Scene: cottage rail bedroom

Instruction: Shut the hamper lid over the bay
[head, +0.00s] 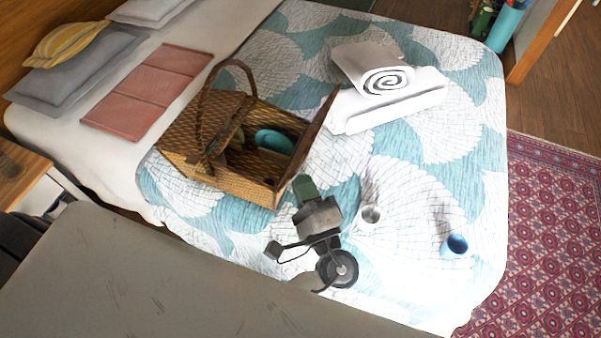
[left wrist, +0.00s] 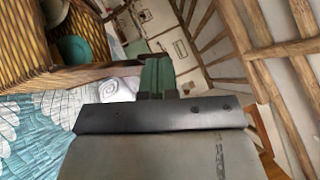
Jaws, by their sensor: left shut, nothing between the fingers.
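The wicker hamper (head: 225,150) stands on the bed with its tall handle (head: 232,68) upright. The lid over its left half is down. The hamper lid (head: 316,125) on the right is open, standing up and leaning outward, so the bay below is uncovered. A teal bowl (head: 273,140) shows in that bay, and in the left wrist view (left wrist: 75,48). My left gripper (head: 304,184) is shut and empty, just outside the hamper by the near lower end of the open lid. I cannot tell if it touches. Its green fingers (left wrist: 155,75) point ahead in the wrist view.
White towels (head: 385,95), one rolled, lie beyond the lid. A pale cup (head: 371,213) and a blue cup (head: 455,245) stand on the bedspread to the right. Pillows (head: 75,75) and a folded pink cloth (head: 148,90) lie left. Bedspread between lid and cups is clear.

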